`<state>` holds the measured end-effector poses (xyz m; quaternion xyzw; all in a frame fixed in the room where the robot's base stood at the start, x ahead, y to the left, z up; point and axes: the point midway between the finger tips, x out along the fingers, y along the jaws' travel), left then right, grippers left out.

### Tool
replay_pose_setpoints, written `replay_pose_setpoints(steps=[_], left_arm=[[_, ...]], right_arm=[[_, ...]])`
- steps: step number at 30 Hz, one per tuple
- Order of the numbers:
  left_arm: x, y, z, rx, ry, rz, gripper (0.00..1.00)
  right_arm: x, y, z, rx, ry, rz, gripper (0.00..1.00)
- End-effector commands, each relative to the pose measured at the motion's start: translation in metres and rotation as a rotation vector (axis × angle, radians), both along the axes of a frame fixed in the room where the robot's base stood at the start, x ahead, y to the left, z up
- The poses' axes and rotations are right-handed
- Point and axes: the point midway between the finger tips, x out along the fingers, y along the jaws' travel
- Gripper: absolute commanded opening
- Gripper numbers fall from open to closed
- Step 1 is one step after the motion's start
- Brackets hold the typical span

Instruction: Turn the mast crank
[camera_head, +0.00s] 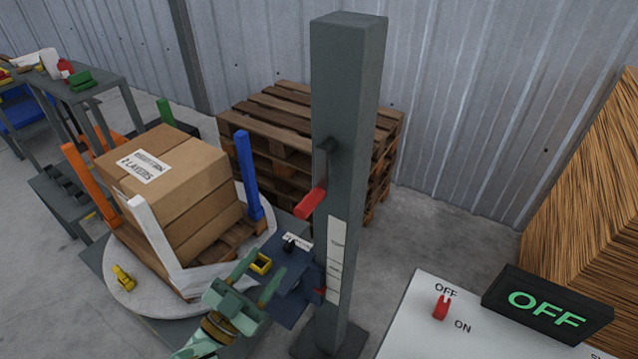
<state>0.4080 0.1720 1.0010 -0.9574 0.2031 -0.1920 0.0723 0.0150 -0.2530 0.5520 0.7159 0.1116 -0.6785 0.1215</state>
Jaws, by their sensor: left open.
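The dark grey mast (347,200) stands upright in the middle of the head view. Its crank has a dark hub and arm (322,153) on the mast's left face, and a red handle (311,203) hanging at the lower end. My left gripper (262,272) is green, open and empty, below and to the left of the red handle and apart from it. A small red pointer (319,291) sits low on the mast beside a white labelled strip (335,260). My right gripper is not in view.
Cardboard boxes (165,180) stand on a pallet on a round turntable (120,287) with coloured posts, left of the mast. Stacked pallets (275,125) are behind. A panel (405,325) with a red switch (440,307) and OFF display (546,309) is at right.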

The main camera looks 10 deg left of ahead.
Motion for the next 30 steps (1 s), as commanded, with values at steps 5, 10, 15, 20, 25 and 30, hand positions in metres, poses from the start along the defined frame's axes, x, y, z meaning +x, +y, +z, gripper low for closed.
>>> replay_pose_setpoints(steps=[5,10,15,20,25,30], left_arm=[[0.006,-0.006,0.013,-0.034,-0.028,-0.02,0.49],[0.035,-0.02,0.027,-0.035,-0.03,-0.019,0.49],[0.072,-0.039,0.044,-0.033,-0.03,-0.019,0.49],[0.102,-0.055,0.056,-0.034,-0.027,-0.019,0.49],[0.123,-0.065,0.065,-0.034,-0.025,-0.018,0.49],[0.132,-0.069,0.068,-0.033,-0.024,-0.018,0.49]], right_arm=[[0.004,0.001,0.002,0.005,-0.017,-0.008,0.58],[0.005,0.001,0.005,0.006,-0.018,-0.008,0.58],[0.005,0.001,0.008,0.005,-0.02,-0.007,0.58],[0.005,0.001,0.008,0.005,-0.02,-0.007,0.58],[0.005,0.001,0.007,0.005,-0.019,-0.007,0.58],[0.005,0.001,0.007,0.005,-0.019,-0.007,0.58]])
